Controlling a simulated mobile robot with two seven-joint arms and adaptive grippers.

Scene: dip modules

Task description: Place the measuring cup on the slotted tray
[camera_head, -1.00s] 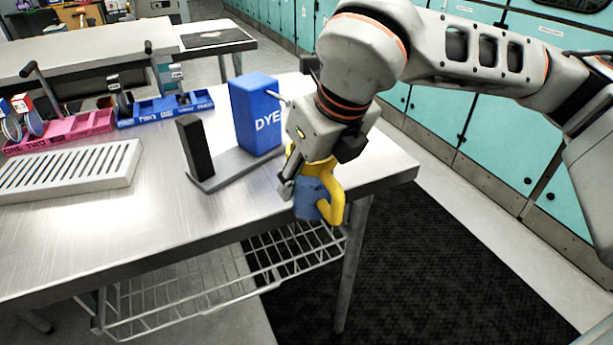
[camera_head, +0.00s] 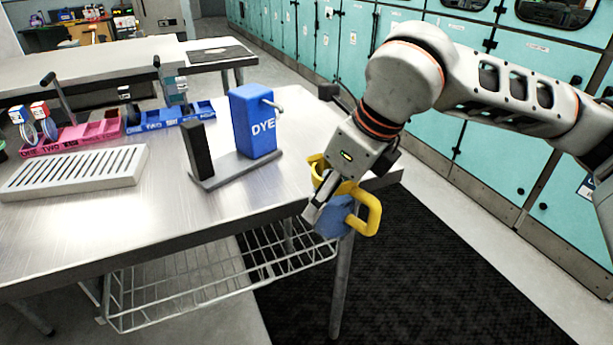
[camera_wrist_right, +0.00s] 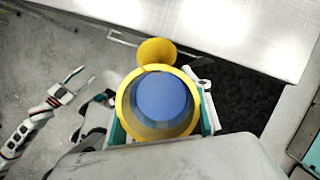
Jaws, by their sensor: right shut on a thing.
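The measuring cup (camera_head: 338,221) is blue with a yellow rim and a yellow handle. My right gripper (camera_head: 325,205) is shut on it and holds it off the table's front right edge, over the floor. The right wrist view looks down into the open, empty-looking cup (camera_wrist_right: 163,98), with a finger on either side. The slotted tray (camera_head: 128,178) is a pale, low box with dark slots on the left part of the table, well left of the cup, with nothing on it. My left gripper (camera_wrist_right: 76,80) shows in the right wrist view with its fingers apart, empty.
A blue DYE dispenser (camera_head: 252,122) on a grey base with a black block stands between tray and cup. Pink (camera_head: 72,138) and blue (camera_head: 165,118) module trays lie behind. The steel table's (camera_head: 180,215) front is clear. A wire shelf (camera_head: 215,285) hangs below.

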